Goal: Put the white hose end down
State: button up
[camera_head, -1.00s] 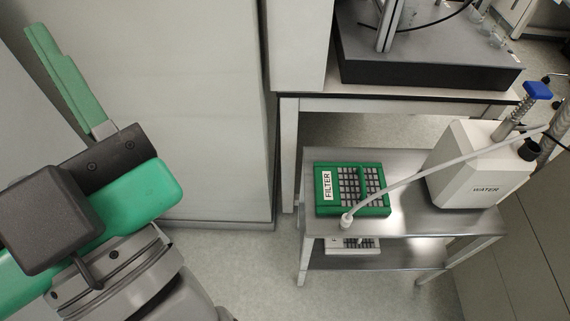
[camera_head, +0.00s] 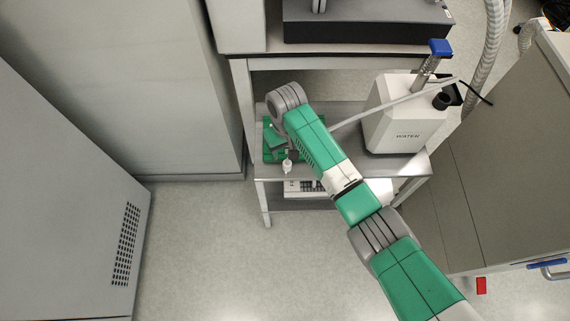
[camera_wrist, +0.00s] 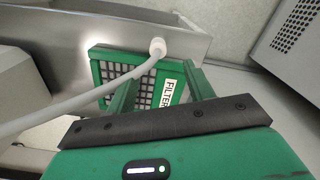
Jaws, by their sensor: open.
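The white hose runs from the water container (camera_head: 405,115) to the green filter block (camera_wrist: 98,70) on the cart. Its white end (camera_head: 287,166) shows at the block's front edge; the wrist view also shows this end (camera_wrist: 157,46). My gripper (camera_wrist: 160,74) is open over the filter block, its two green fingers spread apart. In the wrist picture the hose end lies just beyond the fingertips, between their lines; I cannot tell whether anything touches. In the head view my arm hides much of the block and the middle of the hose.
The metal cart (camera_head: 350,110) has a lower shelf with a white rack (camera_head: 305,188). A bench (camera_head: 340,50) with a dark base stands behind. Tall cabinets stand left, and a grey cabinet (camera_head: 500,150) stands right. The floor in front of the cart is clear.

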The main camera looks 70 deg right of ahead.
aim_at(287, 163)
jog(key=shift+w+f, duration=0.1)
jog(key=shift+f, duration=0.25)
notch_tip(287, 163, down, 2)
jog(key=shift+f+b, duration=0.1)
jog(key=shift+b, duration=0.55)
jog(key=f, duration=0.1)
jog(key=f+b, duration=0.1)
jog(key=f, duration=0.1)
jog(key=f+b, duration=0.1)
jog(key=shift+s+f, duration=0.2)
jog(key=shift+s, duration=0.15)
jog(key=shift+f+b, duration=0.3)
jog(key=shift+f, duration=0.1)
jog(key=shift+c, duration=0.2)
jog(key=shift+r, duration=0.1)
grip_shut()
